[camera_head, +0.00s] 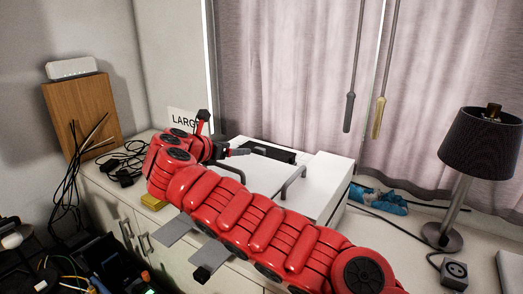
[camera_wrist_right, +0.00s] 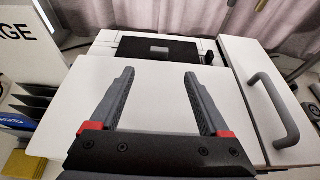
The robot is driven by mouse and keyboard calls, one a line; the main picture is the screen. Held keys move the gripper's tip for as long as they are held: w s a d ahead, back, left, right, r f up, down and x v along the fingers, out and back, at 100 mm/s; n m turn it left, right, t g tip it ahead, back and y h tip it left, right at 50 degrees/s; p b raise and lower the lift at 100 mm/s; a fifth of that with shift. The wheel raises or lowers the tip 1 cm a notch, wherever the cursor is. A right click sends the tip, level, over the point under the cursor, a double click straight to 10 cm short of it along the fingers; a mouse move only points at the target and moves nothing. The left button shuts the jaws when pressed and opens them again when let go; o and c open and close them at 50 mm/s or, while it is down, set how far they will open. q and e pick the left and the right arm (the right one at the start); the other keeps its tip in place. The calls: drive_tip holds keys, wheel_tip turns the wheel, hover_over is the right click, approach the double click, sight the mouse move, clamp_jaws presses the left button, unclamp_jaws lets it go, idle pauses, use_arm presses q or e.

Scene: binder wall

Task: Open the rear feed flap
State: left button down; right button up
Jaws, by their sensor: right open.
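A white box-shaped machine (camera_head: 325,168) stands on the cabinet top by the curtain. A dark recessed panel (camera_head: 268,151) lies along its rear top; the right wrist view shows it too (camera_wrist_right: 150,46), with a small grey piece (camera_wrist_right: 159,50) at its middle. I cannot tell whether this panel is the rear feed flap or whether it is open. My right gripper (camera_wrist_right: 159,76) is open and empty, its two grey fingers over the machine's white top, pointing at the dark panel. My red right arm hides part of the machine's front in the head view. My left gripper is not in view.
Grey bar handles (camera_head: 293,181) stick up from the machine, one close right of my gripper (camera_wrist_right: 275,108). A lamp (camera_head: 480,145) and a blue bundle (camera_head: 380,198) stand right. Black cables (camera_head: 122,165) and a wooden box (camera_head: 82,115) are left. A sign reads "LARGE" (camera_head: 183,120).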

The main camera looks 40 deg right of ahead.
sight(259, 149)
drive_tip(key=d+p, duration=0.1)
drive_tip(key=p, duration=0.2)
drive_tip(key=w+d+p, duration=0.1)
drive_tip(key=d+p, duration=0.1)
drive_tip(key=p, duration=0.1)
drive_tip(key=shift+w+f, duration=0.1)
drive_tip(key=shift+f, duration=0.05)
drive_tip(key=x, duration=0.6)
drive_tip(key=f+x, duration=0.1)
drive_tip(key=x, duration=0.2)
drive_tip(key=shift+w+a+f, duration=0.1)
drive_tip(key=shift+f, duration=0.05)
drive_tip(key=shift+w+d+f, duration=0.2)
drive_tip(key=shift+w+d, duration=0.1)
drive_tip(key=shift+d, duration=0.3)
drive_tip(key=shift+p+x, duration=0.35)
drive_tip(key=shift+x, duration=0.4)
drive_tip(key=shift+s+r, duration=0.1)
clamp_jaws()
